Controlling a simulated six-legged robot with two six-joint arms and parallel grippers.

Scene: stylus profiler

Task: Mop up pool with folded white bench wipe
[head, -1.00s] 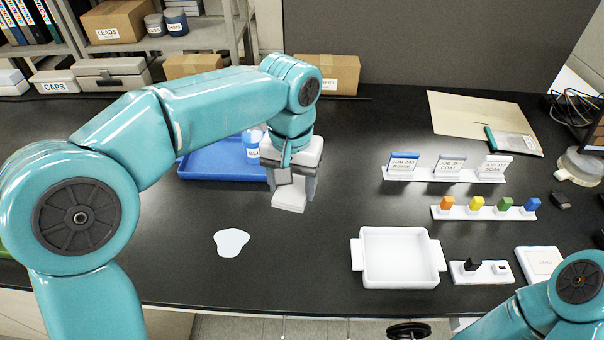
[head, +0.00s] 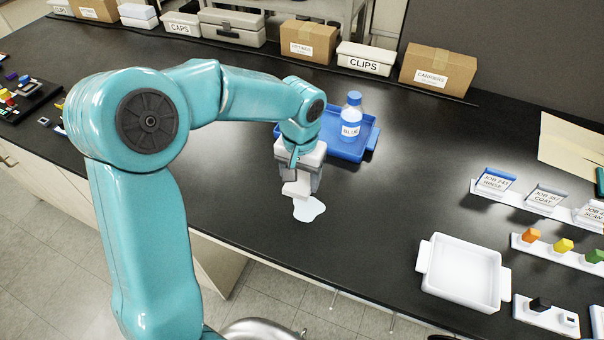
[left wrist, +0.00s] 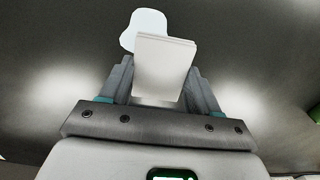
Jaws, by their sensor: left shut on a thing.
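The pale pool (head: 308,209) lies on the black bench, toward its front edge. It also shows in the left wrist view (left wrist: 143,24), just beyond the wipe. The folded white bench wipe (head: 297,188) is held in my left gripper (head: 298,180), which is shut on it. In the left wrist view the wipe (left wrist: 163,68) sits between the two fingers and covers part of the pool. In the head view the wipe overlaps the pool's upper left edge; whether it touches the pool I cannot tell. My right gripper is not in view.
A blue tray (head: 368,138) with a bottle labelled BLUE (head: 351,118) stands behind the gripper. A white tray (head: 461,272) is to the right, near job cards (head: 493,182) and coloured blocks (head: 563,245). The bench around the pool is clear.

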